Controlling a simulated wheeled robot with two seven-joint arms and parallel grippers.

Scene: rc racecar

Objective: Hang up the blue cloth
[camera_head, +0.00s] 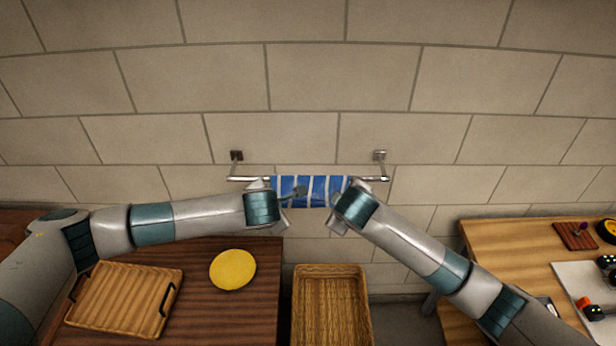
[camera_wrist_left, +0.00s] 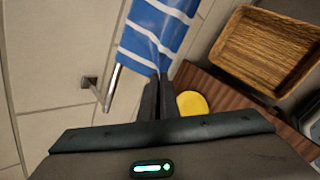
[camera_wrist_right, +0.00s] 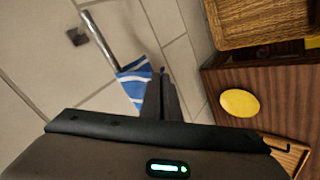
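The blue cloth (camera_head: 312,188) with white stripes lies at the metal wall rail (camera_head: 236,179), spread along its middle and hanging a little below it. My left gripper (camera_head: 284,196) is at the cloth's left end. In the left wrist view the cloth (camera_wrist_left: 155,35) covers part of the rail (camera_wrist_left: 113,85) and creases toward the closed fingers (camera_wrist_left: 158,88). My right gripper (camera_head: 337,208) is at the cloth's right end. In the right wrist view its closed fingers (camera_wrist_right: 160,82) meet a corner of the cloth (camera_wrist_right: 136,82). The cloth's back side is hidden.
A brown table (camera_head: 225,310) at left carries a wooden tray (camera_head: 125,298) and a yellow disc (camera_head: 232,269). A wicker basket (camera_head: 330,312) stands below the cloth. A second wooden table (camera_head: 510,245) with small items is at right. The brick wall is close behind the rail.

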